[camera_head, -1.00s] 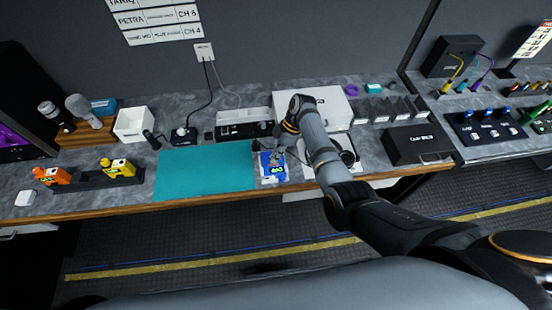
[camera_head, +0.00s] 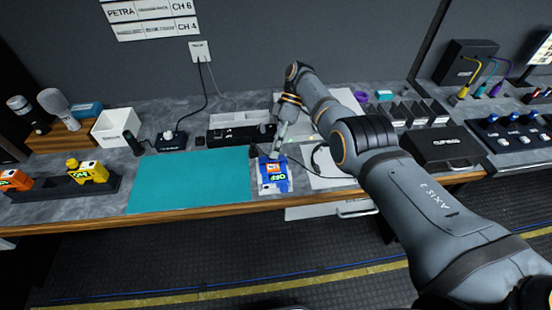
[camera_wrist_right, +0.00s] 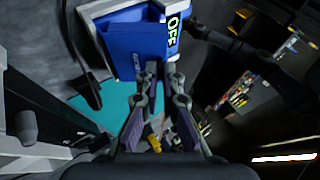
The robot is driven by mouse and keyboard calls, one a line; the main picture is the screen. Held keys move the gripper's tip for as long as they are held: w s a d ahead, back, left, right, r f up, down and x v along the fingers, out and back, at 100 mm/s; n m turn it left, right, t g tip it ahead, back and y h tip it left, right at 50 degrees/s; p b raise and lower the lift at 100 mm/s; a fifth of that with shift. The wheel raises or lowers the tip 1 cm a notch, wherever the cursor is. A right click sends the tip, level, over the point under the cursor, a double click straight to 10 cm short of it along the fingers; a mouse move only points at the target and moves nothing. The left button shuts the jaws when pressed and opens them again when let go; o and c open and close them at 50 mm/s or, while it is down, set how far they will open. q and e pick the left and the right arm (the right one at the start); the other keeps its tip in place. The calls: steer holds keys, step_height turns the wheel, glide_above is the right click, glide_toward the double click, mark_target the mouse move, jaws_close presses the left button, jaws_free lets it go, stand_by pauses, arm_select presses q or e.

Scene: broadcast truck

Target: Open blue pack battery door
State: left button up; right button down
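The blue pack (camera_head: 273,176) lies on the counter just right of the teal mat, with a bright OFF label on its face. My right gripper (camera_head: 277,150) is at its far edge, pointing down. In the right wrist view the blue pack (camera_wrist_right: 135,48) is large at the top, with the OFF label at its right side. There the two fingertips (camera_wrist_right: 161,72) are drawn close together at the pack's lower edge. I cannot tell whether they touch it, and nothing shows held between them. The battery door's outline is not clear. My left gripper is out of view.
The teal mat (camera_head: 190,181) is clear. An orange pack (camera_head: 14,180) and a yellow pack (camera_head: 84,171) stand in a dark tray at left. A white box (camera_head: 116,127) stands behind them. A black case (camera_head: 445,148) is at right. A cable lies right of the blue pack.

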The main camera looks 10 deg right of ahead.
stand_by(0.3)
steer(key=c, duration=1.5)
jaws_free()
